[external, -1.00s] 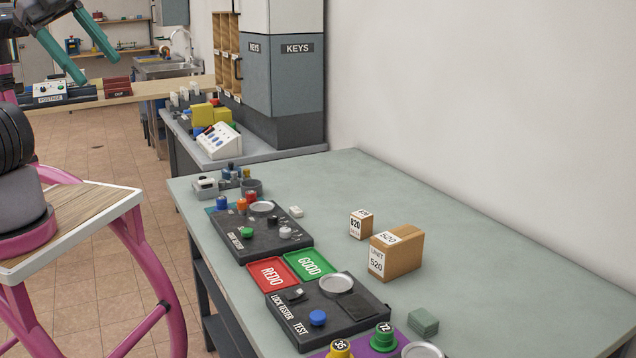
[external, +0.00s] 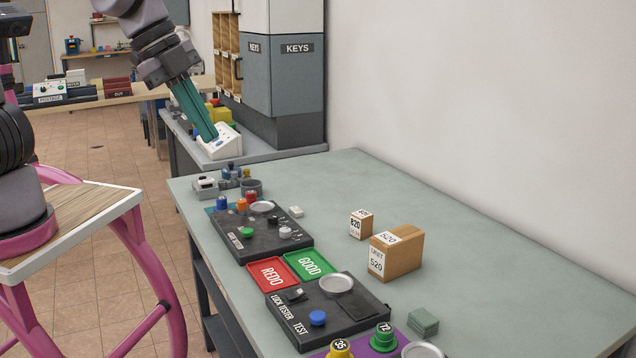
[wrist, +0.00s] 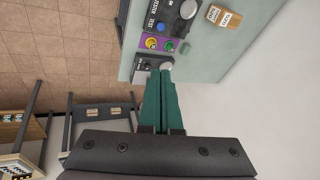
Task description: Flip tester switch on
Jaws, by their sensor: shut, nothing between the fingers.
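The lock tester (external: 340,326) is a black panel at the front of the green workbench in the external view, lettered LOCK TESTER and TEST. It carries a small switch (external: 293,294), a blue button (external: 317,318), a round metal dish and a dark pad. Whether the switch is on or off is too small to tell. My gripper (external: 210,138) has teal fingers, shut and empty. In the external view it shows well left of and beyond the tester. In the wrist view its closed fingertips (wrist: 160,72) point toward the bench, with the blue button (wrist: 161,27) farther off at the top.
Red REDO (external: 271,273) and green GOOD (external: 310,264) trays lie beside the tester. A second black panel (external: 260,236) with coloured knobs sits behind them. Boxes (external: 396,254) stand at the right. A purple base (external: 382,340) with numbered knobs is in front.

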